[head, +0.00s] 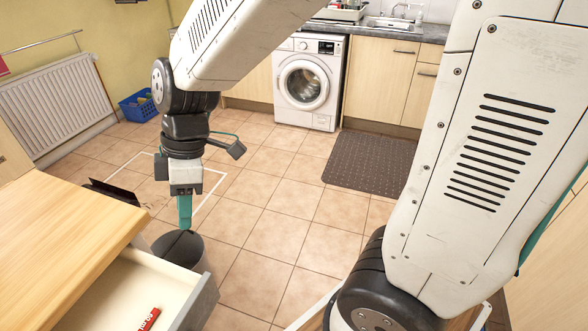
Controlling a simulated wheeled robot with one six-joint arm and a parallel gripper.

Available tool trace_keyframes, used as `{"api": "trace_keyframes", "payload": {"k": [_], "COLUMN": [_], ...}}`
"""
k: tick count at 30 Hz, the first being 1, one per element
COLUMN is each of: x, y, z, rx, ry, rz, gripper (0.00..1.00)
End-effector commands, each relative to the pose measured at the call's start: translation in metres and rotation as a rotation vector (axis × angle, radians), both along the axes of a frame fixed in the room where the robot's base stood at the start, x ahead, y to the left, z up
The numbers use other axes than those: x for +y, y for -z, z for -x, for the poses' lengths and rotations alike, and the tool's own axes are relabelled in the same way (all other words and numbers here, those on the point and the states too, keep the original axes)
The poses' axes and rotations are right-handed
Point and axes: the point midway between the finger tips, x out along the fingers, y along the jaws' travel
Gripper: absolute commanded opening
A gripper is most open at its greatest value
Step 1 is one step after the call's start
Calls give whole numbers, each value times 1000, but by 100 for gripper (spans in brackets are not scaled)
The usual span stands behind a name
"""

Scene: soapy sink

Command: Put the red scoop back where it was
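A red piece with white lettering that reads like "60 ml" (149,319) lies in the open drawer (196,303) at the bottom left; it looks like the red scoop's handle, and the picture edge cuts off the rest. My gripper (185,222) points straight down with teal fingers, beyond the drawer and away from the red piece. It is seen edge-on, so I cannot tell whether the fingers are apart. Its tips overlap the top of a dark grey round container (193,252); I cannot tell whether they touch it.
A wooden worktop (60,225) stands above the drawer. A dark flat object (115,195) lies near a white outline on the tiled floor. A blue basket (138,107), a washing machine (305,85) and a brown mat (370,162) are farther back. The middle floor is clear.

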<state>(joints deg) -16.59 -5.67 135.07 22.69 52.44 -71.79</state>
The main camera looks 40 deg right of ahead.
Motion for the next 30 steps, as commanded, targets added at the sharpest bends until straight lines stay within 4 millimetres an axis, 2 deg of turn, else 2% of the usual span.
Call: {"api": "trace_keyframes", "payload": {"k": [1,6,9,13,19,30], "x": [-20,-80,-111,-140,-162,-164], "y": [-18,-55,-69,-79,-83,-83], "z": [11,55,83,114,139,141], "rx": [0,31,35,31,23,25], "ry": [113,529,778,1053,1277,1302], "rz": [23,116,165,208,236,240], "gripper": [36,36,36,36,36,36]}}
